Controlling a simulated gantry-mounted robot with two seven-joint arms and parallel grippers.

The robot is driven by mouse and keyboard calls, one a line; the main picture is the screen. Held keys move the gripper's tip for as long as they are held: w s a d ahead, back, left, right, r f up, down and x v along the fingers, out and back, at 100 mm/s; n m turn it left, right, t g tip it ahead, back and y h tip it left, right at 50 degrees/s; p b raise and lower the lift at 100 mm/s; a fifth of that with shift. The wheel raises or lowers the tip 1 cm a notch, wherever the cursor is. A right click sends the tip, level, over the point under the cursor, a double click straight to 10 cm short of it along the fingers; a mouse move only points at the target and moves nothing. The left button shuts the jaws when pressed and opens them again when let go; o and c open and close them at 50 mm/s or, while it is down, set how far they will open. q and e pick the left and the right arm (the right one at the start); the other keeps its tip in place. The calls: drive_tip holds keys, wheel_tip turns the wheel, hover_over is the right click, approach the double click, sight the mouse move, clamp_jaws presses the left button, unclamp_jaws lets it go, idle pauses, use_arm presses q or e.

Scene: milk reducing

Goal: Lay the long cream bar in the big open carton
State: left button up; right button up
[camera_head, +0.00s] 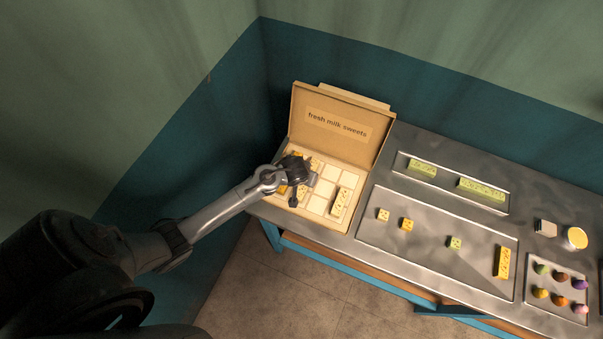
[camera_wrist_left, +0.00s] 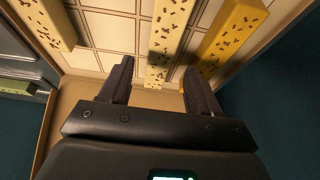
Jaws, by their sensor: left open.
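The big open carton (camera_head: 308,219) stands at the table's left end, its lid (camera_head: 352,103) raised at the back. In the left wrist view, a long cream bar (camera_wrist_left: 167,35) with brown flecks lies on the carton's compartments. A second cream bar (camera_wrist_left: 45,18) lies at the left of that view; it shows at the carton's right side in the head view (camera_head: 341,203). A yellow flecked bar (camera_wrist_left: 228,38) lies along the other side. My left gripper (camera_wrist_left: 157,82) is open, its fingers either side of the middle bar's near end, with gaps visible. In the head view the gripper hides part of the carton.
Right of the carton, a large shallow tray (camera_head: 432,257) holds several small cubes and a yellow bar (camera_head: 502,262). A narrow tray (camera_head: 446,187) behind it holds green bars. A tray of coloured balls (camera_head: 536,289) is at the right. Walls close in behind and left.

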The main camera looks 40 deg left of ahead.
use_arm(q)
drive_tip(key=s+d+r+m+h, duration=0.1)
drive_tip(key=s+d+r+m, duration=0.2)
drive_tip(key=s+r, duration=0.4)
drive_tip(key=s+d+r+m, duration=0.3)
drive_tip(key=s+d+r, duration=0.3)
drive_tip(key=s, duration=0.8)
wheel_tip(320, 180, up, 2)
drive_tip(key=shift+r+g+h+p, duration=0.25)
drive_tip(key=shift+g+h+p, duration=0.1)
drive_tip(key=shift+g+h, duration=0.05)
drive_tip(key=shift+w, duration=0.1)
wheel_tip(320, 180, up, 10)
drive_tip(key=p, duration=0.9)
drive_tip(key=shift+f+p, duration=0.15)
drive_tip(key=shift+p, duration=0.25)
